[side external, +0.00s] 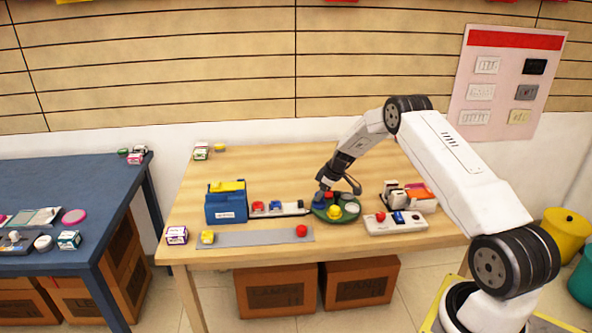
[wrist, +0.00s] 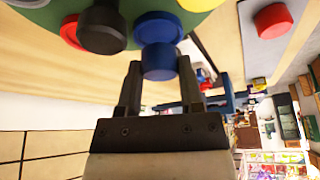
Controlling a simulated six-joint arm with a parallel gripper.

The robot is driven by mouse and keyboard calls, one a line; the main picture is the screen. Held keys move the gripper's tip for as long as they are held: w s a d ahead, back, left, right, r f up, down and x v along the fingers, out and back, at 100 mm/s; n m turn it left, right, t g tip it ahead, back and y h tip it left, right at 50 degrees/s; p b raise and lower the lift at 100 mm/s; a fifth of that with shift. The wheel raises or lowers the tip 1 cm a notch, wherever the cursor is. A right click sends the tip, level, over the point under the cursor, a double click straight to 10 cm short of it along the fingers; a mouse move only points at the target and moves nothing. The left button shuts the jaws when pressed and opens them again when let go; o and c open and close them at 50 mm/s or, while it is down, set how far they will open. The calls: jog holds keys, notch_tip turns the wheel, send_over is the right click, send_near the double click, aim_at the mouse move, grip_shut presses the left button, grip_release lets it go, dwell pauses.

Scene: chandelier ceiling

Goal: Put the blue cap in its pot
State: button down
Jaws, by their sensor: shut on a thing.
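My gripper (side external: 322,187) is low over the left part of a round green tray (side external: 343,220). In the wrist view its two fingers (wrist: 160,64) stand on either side of a blue cap (wrist: 158,70), shut on it. A wider blue round part (wrist: 158,25) sits directly behind the cap, against the green tray; I cannot tell whether it is the pot or part of the cap, nor whether the two touch. In the side view blue shows at the tray's left edge (side external: 318,197), partly hidden by my gripper.
The tray also bears a yellow piece (side external: 334,212), a white round piece (side external: 352,208), a red one (wrist: 70,32) and a black one (wrist: 101,30). A blue toolbox (side external: 226,208) stands left, a white switch strip (side external: 399,222) right. A red knob (side external: 301,231) lies on a grey strip.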

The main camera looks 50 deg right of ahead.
jog(key=shift+f, duration=0.85)
dwell(1.5)
grip_release()
jog(key=shift+r, duration=0.1)
dwell(0.3)
jog(key=shift+r, duration=3.65)
